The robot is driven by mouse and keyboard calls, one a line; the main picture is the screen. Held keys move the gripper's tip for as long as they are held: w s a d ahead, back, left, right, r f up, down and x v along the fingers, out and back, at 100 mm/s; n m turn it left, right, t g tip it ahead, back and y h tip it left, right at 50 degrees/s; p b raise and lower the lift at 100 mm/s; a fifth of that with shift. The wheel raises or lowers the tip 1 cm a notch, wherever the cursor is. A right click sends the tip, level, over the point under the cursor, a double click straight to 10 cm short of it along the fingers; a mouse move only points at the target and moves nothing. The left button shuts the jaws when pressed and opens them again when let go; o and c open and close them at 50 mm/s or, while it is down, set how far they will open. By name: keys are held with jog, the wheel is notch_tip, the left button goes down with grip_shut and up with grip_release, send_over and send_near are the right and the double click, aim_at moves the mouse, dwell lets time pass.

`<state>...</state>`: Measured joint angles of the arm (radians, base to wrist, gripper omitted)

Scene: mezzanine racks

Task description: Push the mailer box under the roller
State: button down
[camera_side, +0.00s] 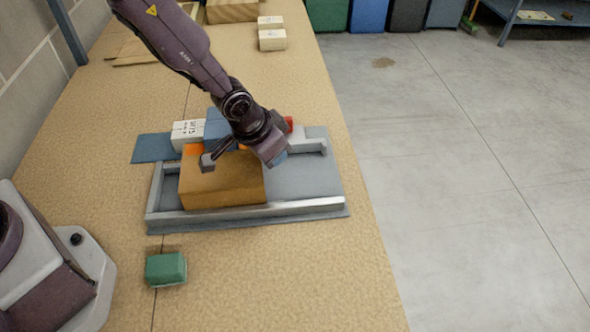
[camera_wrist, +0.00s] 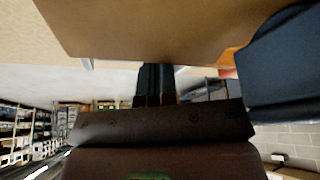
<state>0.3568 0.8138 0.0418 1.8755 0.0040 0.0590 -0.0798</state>
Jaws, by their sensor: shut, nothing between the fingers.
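The mailer box (camera_side: 222,184) is a brown box lying flat on a grey tray (camera_side: 305,182) with raised light rails. In the wrist view its brown face (camera_wrist: 160,25) fills the top. An orange and red bar, probably the roller (camera_side: 192,151), shows at the box's back edge beside a blue block. In the wrist view it is a small orange patch (camera_wrist: 234,60). My gripper (camera_side: 274,156) is shut and empty, low by the box's right back edge. In the wrist view its dark fingers (camera_wrist: 154,84) run behind the box's edge, which hides their tips; contact cannot be told.
A white box (camera_side: 187,136) stands behind the tray on a blue mat (camera_side: 151,148). A green block (camera_side: 166,268) lies in front. Cream blocks (camera_side: 272,39) sit at the back. The table's right edge is close to the tray. The front right tabletop is clear.

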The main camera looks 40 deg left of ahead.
notch_tip(320, 180, up, 9)
dwell(0.9)
jog(key=shift+d, duration=0.1)
